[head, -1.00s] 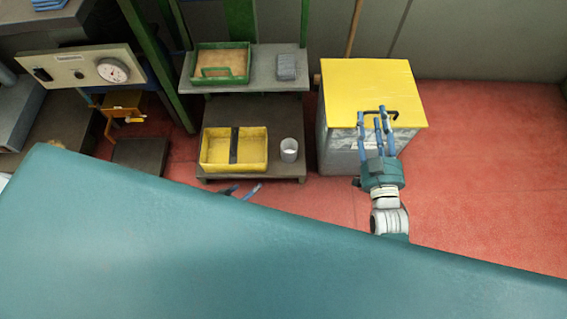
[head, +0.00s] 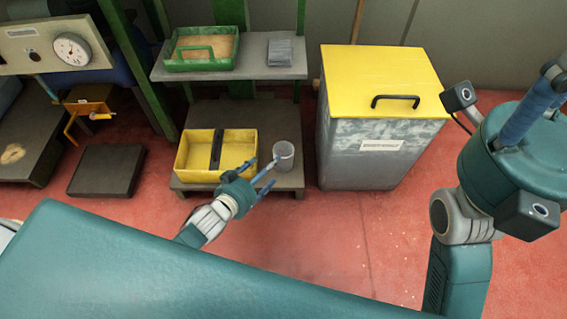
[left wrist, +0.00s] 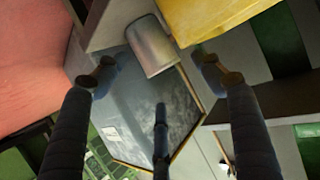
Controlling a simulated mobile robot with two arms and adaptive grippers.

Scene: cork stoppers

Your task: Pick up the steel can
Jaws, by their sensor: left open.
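The steel can (head: 284,158) is a small grey cylinder standing on the right side of the low dark platform, just right of the yellow divided tray (head: 190,158). My left gripper (head: 268,173) is open and empty at the can's front left. In the left wrist view the can (left wrist: 152,48) shows ahead of the spread fingers (left wrist: 155,85), between the left and right ones; it does not look gripped. Whether a fingertip touches it, I cannot tell. My right gripper (head: 532,108) is raised at the right edge; its fingertips are partly cut off.
A grey bin (head: 365,160) with a yellow lid (head: 380,75) stands close right of the platform. A shelf (head: 240,73) above holds a green tray (head: 172,62) and a grey stack (head: 280,52). The red floor (head: 350,230) in front is clear.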

